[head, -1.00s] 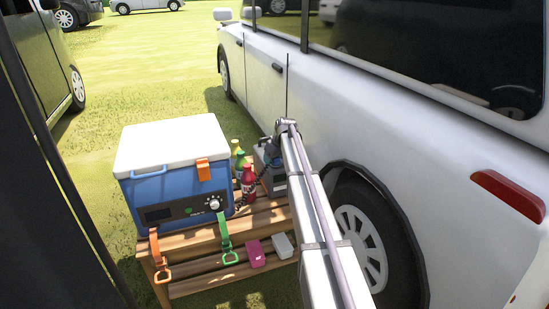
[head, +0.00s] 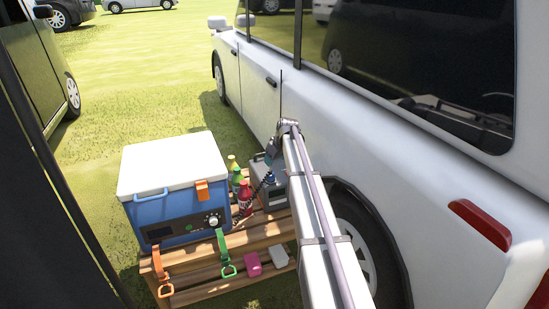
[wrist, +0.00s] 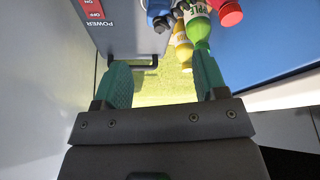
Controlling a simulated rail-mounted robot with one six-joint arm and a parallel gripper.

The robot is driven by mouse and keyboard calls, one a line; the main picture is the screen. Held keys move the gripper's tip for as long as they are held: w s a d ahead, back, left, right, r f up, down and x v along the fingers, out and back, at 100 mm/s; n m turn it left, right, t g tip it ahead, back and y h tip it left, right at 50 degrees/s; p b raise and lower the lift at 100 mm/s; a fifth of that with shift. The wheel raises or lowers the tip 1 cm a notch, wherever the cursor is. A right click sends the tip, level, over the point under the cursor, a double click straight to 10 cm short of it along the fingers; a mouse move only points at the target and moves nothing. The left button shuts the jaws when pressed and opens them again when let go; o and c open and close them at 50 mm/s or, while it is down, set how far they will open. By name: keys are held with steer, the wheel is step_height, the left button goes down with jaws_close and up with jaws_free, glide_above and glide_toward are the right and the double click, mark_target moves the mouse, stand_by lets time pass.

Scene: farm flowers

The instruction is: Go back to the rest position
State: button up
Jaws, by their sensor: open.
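My gripper (wrist: 162,82) is open, with nothing between its two green fingers in the wrist view. In the head view my arm reaches over the right end of the wooden bench (head: 190,262), and its tip is small and dark there. Beyond the fingers in the wrist view are a green bottle (wrist: 197,25), a yellow bottle (wrist: 183,52), a red cap (wrist: 230,13) and a blue piece (wrist: 158,10). A grey power box (wrist: 125,30) with a red ON/OFF label is at the upper left of that view.
A blue cooler (head: 180,212) with a white lid stands on the bench, left of the bottles. A white van (head: 400,165) stands close on the right of my arm. Pink (head: 253,264) and white (head: 279,256) items lie on the lower shelf. Grass is open behind the bench.

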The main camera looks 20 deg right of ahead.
steer(key=s+a+m+g, duration=0.1)
steer(key=s+a, duration=0.8)
steer(key=s, duration=0.4)
steer(key=s+a+m+g+h+p, duration=0.1)
steer(key=s+a+g, duration=0.1)
steer(key=s+a, duration=0.95)
steer(key=s+a+m+g, duration=0.1)
steer(key=s+a, duration=0.5)
steer(key=s, duration=1)
step_height(320, 180, up, 24)
steer(key=w+p, duration=0.1)
steer(key=p, duration=2.3)
steer(key=shift+d, duration=0.15)
steer(key=shift+w, duration=0.1)
